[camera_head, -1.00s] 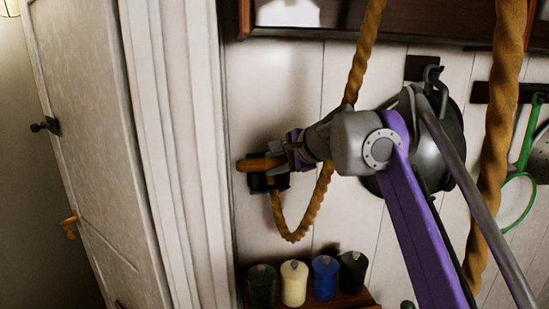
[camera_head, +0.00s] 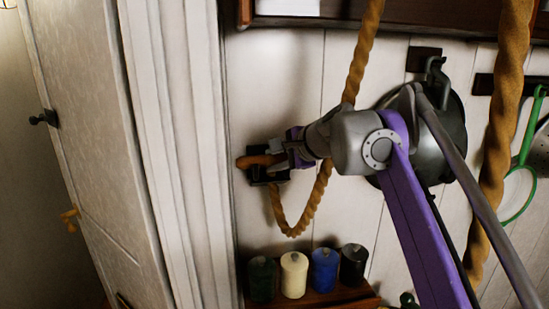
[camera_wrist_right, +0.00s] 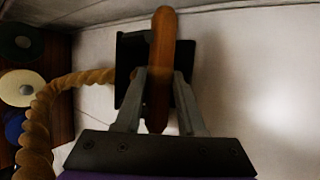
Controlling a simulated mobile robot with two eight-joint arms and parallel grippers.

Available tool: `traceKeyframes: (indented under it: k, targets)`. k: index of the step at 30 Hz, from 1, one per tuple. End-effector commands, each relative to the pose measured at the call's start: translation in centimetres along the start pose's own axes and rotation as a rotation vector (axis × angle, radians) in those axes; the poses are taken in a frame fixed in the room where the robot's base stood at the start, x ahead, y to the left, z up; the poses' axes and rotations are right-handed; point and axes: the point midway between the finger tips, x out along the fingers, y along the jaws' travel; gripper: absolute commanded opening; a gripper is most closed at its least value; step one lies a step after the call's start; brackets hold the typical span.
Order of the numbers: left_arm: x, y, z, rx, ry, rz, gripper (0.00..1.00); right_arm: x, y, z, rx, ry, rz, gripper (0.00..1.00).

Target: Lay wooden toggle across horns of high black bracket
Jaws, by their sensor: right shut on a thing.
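The wooden toggle (camera_head: 257,160) is an orange-brown rod held in my right gripper (camera_head: 280,158), on the white plank wall beside the door frame. The black bracket (camera_head: 257,180) is on the wall right behind and below it. In the right wrist view the toggle (camera_wrist_right: 162,55) stands between the two grey fingers, in front of the dark bracket plate (camera_wrist_right: 128,60). The fingers are shut on it. The horns are mostly hidden by toggle and fingers, so I cannot tell whether the toggle touches them. My left gripper is not in view.
A thick rope (camera_head: 319,190) hangs in a loop just under the gripper, and another rope (camera_head: 500,110) hangs at right. Spools (camera_head: 293,275) stand on a wooden shelf below. A dark pan (camera_head: 450,130) hangs behind my arm. A white door (camera_head: 85,130) is at left.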

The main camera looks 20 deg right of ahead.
Motion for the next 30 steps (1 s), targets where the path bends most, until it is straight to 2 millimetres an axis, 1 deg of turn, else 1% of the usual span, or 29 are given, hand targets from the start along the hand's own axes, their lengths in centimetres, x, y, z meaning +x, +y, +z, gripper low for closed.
traceKeyframes:
  k: [3,4,8,9,15,16,30]
  targets:
    - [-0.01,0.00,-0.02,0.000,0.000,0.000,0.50,-0.01,-0.03,0.01,0.000,0.000,0.000,0.00]
    - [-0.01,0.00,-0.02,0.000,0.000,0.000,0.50,-0.02,-0.03,0.01,0.000,0.000,0.000,0.42]
    - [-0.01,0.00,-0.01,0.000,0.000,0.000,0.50,-0.02,-0.03,0.01,0.000,0.000,0.000,0.66]
    - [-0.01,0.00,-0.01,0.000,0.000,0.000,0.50,-0.02,-0.03,0.01,0.000,0.000,0.000,0.73]
    - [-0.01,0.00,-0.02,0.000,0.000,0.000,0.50,-0.01,-0.03,0.01,0.000,0.000,0.000,0.74]
    - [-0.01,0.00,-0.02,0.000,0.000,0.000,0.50,0.00,-0.02,0.00,0.000,0.000,0.000,0.75]
    - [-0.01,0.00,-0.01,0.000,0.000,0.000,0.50,-0.01,-0.03,0.01,0.000,0.000,0.000,0.75]
